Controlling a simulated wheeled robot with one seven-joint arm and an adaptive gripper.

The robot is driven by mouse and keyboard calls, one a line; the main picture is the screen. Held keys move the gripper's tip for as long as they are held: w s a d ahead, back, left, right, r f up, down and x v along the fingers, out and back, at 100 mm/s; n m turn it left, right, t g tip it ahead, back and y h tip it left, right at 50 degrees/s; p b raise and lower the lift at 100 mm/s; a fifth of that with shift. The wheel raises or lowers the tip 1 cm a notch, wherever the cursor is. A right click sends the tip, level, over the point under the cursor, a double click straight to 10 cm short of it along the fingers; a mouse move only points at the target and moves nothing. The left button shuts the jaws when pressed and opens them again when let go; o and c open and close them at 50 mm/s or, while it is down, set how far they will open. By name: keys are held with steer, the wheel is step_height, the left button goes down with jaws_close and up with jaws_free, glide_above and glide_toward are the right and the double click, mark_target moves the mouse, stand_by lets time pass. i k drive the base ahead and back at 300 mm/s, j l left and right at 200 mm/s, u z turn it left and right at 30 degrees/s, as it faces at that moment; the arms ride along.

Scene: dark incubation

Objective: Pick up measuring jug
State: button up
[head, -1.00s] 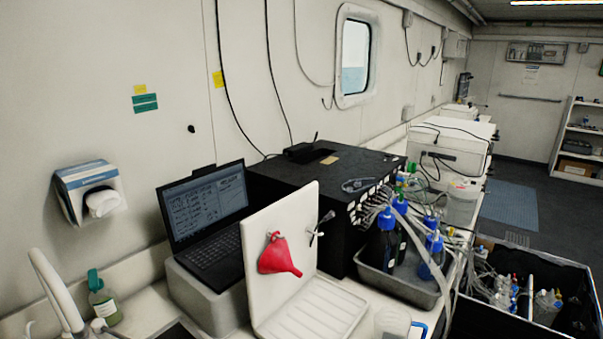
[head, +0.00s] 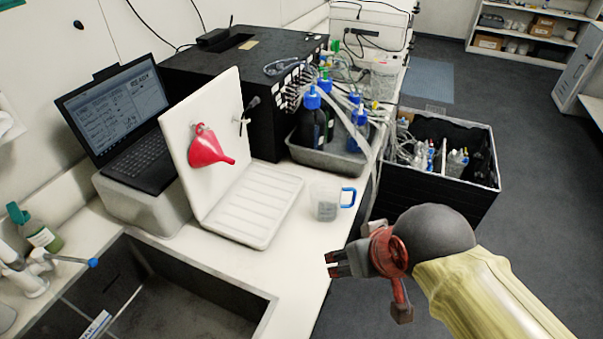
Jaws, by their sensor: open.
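The measuring jug (head: 325,203) is a small clear jug with a blue handle on its right side. It stands upright on the white counter, just right of the white drying rack and near the counter's front edge. My gripper (head: 330,265) is in front of and below the jug in the picture, past the counter edge over the floor. Its dark fingers point left and are open and empty, apart from the jug. The whole jug shows, with nothing in front of it.
A white drying rack (head: 255,205) with a red funnel (head: 207,148) hanging on it stands left of the jug. Behind are a metal tray (head: 325,160) of blue-capped bottles and a black crate (head: 435,190). A sink (head: 170,285) lies front left. Loose tubes hang over the counter edge.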

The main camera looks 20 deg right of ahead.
mark_target(325, 193)
steer(key=l+u, duration=0.1)
steer(key=u, duration=0.8)
steer(key=l+u, duration=0.15)
steer(key=u, duration=0.3)
steer(key=l+u, duration=0.1)
steer(key=u, duration=0.35)
steer(key=l+u, duration=0.1)
steer(key=u, duration=0.35)
steer(key=k+l, duration=0.35)
steer(key=l, duration=0.3)
steer(key=k+l, duration=0.35)
steer(key=l, duration=0.25)
steer(key=z, duration=0.05)
